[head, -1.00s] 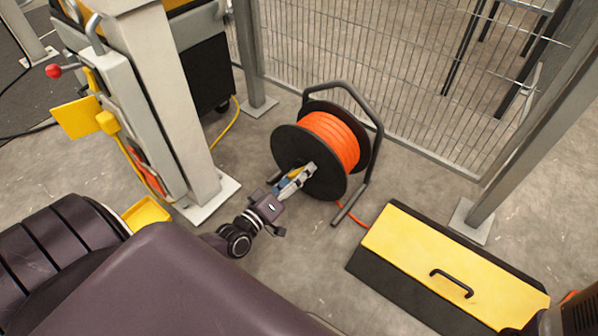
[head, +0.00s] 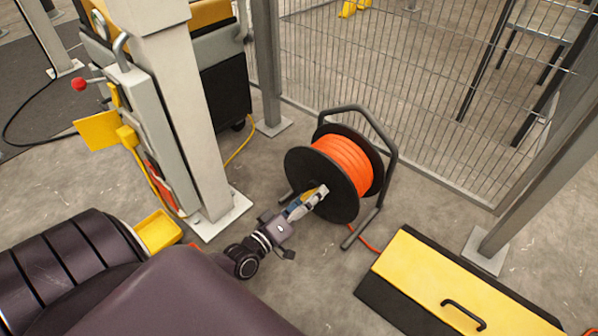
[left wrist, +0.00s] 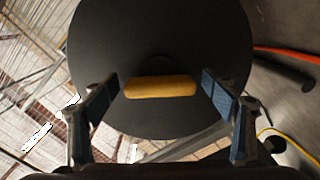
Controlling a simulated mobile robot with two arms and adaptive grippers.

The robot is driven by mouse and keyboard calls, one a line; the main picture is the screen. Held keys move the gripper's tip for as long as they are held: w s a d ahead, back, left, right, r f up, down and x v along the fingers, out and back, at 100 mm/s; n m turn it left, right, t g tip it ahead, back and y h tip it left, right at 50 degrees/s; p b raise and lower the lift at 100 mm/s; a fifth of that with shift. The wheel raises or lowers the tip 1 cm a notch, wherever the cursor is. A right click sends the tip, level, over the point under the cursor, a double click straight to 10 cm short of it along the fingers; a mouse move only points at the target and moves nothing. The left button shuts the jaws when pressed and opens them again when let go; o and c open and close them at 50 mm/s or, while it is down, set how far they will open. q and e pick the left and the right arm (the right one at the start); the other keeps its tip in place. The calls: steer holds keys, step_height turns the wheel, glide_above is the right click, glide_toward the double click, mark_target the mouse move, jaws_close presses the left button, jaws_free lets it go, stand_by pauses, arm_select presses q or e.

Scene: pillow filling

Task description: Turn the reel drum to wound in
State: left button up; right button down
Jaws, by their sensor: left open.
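The reel drum (head: 345,163) has black side discs and carries wound orange cable. It stands on the floor in a black tube frame (head: 392,150). In the left wrist view the near disc (left wrist: 160,50) fills the middle. A yellow handle (left wrist: 160,87) lies across it, between the fingers and clear of both. My left gripper (head: 312,198) is at the lower front of the near disc; it also shows in the left wrist view (left wrist: 162,95), open around the handle. In the head view the fingers partly hide the handle. My right gripper is not in view.
A yellow and black box (head: 455,285) with a handle lies at the lower right. A wire mesh fence (head: 400,80) stands behind the reel. A grey post (head: 195,110) with a yellow tray (head: 158,232) beside its foot stands at the left. Orange cable trails along the floor.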

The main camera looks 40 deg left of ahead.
arm_select(q)
steer(key=s, duration=1.1)
steer(key=shift+s+a, duration=0.2)
steer(key=shift+a, duration=0.25)
steer(key=shift+r, duration=0.1)
